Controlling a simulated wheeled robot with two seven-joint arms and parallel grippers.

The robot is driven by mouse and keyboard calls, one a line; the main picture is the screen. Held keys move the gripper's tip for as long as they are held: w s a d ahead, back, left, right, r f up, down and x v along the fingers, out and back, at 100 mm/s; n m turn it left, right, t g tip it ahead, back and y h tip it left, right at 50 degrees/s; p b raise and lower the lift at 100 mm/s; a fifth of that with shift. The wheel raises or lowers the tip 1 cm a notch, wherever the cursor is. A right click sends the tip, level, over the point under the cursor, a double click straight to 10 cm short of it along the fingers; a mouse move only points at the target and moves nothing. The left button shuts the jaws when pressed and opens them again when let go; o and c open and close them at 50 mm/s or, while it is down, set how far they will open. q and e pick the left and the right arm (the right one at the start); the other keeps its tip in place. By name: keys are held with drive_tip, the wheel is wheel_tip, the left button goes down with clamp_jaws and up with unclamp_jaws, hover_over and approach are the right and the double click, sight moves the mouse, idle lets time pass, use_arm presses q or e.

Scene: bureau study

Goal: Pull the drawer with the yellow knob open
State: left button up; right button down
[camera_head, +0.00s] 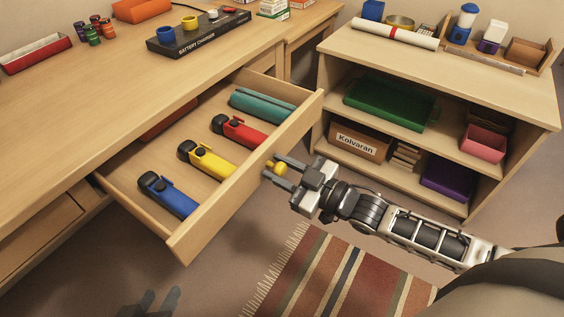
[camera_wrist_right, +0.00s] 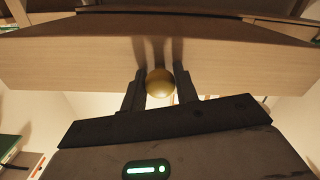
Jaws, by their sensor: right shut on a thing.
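The wooden drawer (camera_head: 222,215) stands pulled out from the desk in the head view, showing its inside. Its yellow knob (camera_head: 280,167) is on the front panel, between the fingers of my right gripper (camera_head: 277,172). In the right wrist view the knob (camera_wrist_right: 160,83) sits between the two dark fingers, which are shut on it, close to the drawer front (camera_wrist_right: 80,55). My left gripper does not show in the head view; only a blurred shadow lies on the floor at the bottom.
In the drawer lie blue (camera_head: 167,195), yellow (camera_head: 207,160) and red (camera_head: 238,131) tools and a teal roll (camera_head: 262,105). A shelf unit (camera_head: 445,57) stands at the right. A striped rug (camera_head: 340,275) lies on the floor below my right arm.

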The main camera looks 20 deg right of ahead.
drive_tip(key=c, duration=1.1)
unclamp_jaws()
drive_tip(key=shift+o, duration=0.2)
use_arm(q)
drive_tip(key=shift+t, duration=0.6)
drive_tip(key=r+p, duration=0.1)
drive_tip(key=r, duration=0.1)
drive_tip(key=a+r+p, duration=0.1)
drive_tip(key=r, duration=0.2)
drive_tip(key=shift+s+a+r+p, duration=0.1)
drive_tip(key=shift+s+p, duration=0.05)
drive_tip(key=shift+p, duration=0.25)
use_arm(e)
drive_tip(key=v, duration=1.6)
